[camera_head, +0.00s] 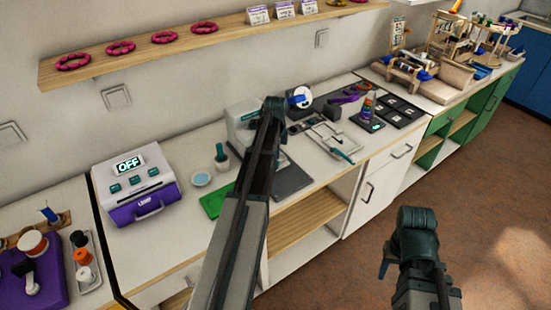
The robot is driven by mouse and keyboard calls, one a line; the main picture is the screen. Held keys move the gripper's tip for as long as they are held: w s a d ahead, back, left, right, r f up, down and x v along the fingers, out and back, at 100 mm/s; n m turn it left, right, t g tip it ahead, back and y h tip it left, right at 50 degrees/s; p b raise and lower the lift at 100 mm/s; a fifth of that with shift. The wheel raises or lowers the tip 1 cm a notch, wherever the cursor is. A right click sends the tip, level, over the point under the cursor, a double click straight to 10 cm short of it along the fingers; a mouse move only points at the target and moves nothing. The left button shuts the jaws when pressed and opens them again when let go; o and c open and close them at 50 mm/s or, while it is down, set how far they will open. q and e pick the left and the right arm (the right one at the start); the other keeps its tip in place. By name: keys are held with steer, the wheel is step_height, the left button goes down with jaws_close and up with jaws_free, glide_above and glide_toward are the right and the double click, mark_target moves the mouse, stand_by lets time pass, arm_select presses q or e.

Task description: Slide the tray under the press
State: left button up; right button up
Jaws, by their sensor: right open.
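A pale flat tray-like piece (322,139) with a teal-handled part at its front lies on the white counter, right of my left arm. A pale boxy machine (238,121) stands at the back of the counter and is partly hidden by my left arm; I cannot tell for sure whether it is the press. A white and purple machine (137,187) with an OFF display stands further left. My right gripper (385,262) is open over the floor in front of the counter, small and partly hidden by its arm. My left arm crosses the counter; its gripper does not show.
A green board (216,201) and a dark grey plate (292,181) lie near the counter's front edge. A small bowl (201,179) and a teal pot (221,160) stand behind. Dark square boards (400,110) lie right. A shelf (205,38) runs above.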

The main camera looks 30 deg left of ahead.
arm_select(q)
step_height(320, 180, up, 14)
steer(key=p, duration=1.3)
steer(key=shift+f, duration=0.2)
steer(key=shift+d, duration=0.1)
steer(key=s+d+n, duration=0.2)
steer(key=s+d, duration=0.2)
steer(key=d, duration=0.7)
steer(key=s+d+n, duration=0.2)
steer(key=s+d, duration=0.1)
steer(key=d, duration=0.8)
steer(key=s+d+n+y, duration=0.1)
steer(key=s+d+n, duration=0.4)
steer(key=s+d, duration=0.8)
steer(key=shift+s+d+f+n, duration=0.2)
steer(key=shift+s+d+n, duration=0.1)
steer(key=shift+d, duration=0.65)
